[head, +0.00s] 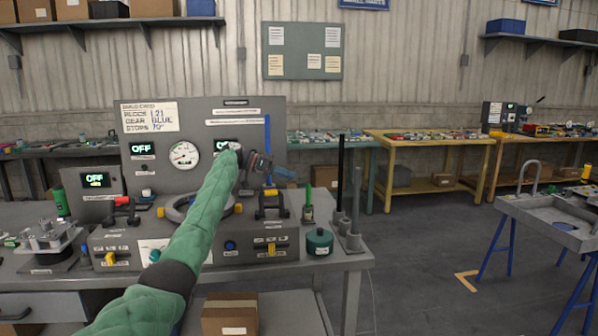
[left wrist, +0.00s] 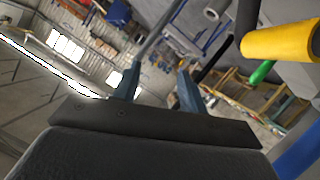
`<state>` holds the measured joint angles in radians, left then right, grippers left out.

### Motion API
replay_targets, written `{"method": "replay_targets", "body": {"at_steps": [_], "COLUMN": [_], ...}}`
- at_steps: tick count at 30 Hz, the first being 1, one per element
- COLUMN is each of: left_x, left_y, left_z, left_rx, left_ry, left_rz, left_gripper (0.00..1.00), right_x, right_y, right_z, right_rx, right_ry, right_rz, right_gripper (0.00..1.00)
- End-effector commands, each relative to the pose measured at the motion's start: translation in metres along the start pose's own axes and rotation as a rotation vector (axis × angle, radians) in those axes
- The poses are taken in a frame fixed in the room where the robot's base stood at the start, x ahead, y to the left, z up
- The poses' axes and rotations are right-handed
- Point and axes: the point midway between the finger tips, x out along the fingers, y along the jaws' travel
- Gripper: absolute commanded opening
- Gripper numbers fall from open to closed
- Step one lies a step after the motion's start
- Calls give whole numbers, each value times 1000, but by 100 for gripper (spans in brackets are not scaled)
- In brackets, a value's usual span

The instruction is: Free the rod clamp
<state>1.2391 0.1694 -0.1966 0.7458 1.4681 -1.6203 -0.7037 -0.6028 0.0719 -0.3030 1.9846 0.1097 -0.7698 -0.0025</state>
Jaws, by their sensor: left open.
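My left gripper (head: 272,170) is open and empty, raised above the right part of the grey bench panel. In the left wrist view its two blue fingers (left wrist: 160,80) stand apart with nothing between them. Below it in the head view is a black clamp-like fixture (head: 270,206) on the panel; I cannot tell whether this is the rod clamp. A dark upright rod (head: 341,165) and a grey one (head: 356,195) stand at the bench's right end. A black bar with a yellow grip (left wrist: 280,42) is close by in the left wrist view. My right gripper is not in view.
The panel carries a gauge (head: 184,154), a ring (head: 205,208) partly behind my arm, and a red-handled fixture (head: 122,203). A green round container (head: 319,241) sits near the front right. Open floor (head: 425,250) lies between this bench and the grey tray stand (head: 550,215).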

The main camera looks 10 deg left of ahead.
Motion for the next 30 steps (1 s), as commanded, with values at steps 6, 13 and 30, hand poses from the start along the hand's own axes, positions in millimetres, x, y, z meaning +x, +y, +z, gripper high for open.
{"method": "replay_targets", "body": {"at_steps": [6, 13, 30], "left_x": [21, 30, 31], "left_y": [25, 36, 38], "left_z": [-19, -28, -29], "left_rx": [3, 1, -66], "left_ry": [0, 0, 0], "left_rz": [0, 0, 0], "left_gripper": [42, 42, 42], "right_x": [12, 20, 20], "right_y": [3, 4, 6], "right_z": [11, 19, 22], "right_rx": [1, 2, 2], "right_ry": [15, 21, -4], "right_rz": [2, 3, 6], "right_gripper": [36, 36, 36]}}
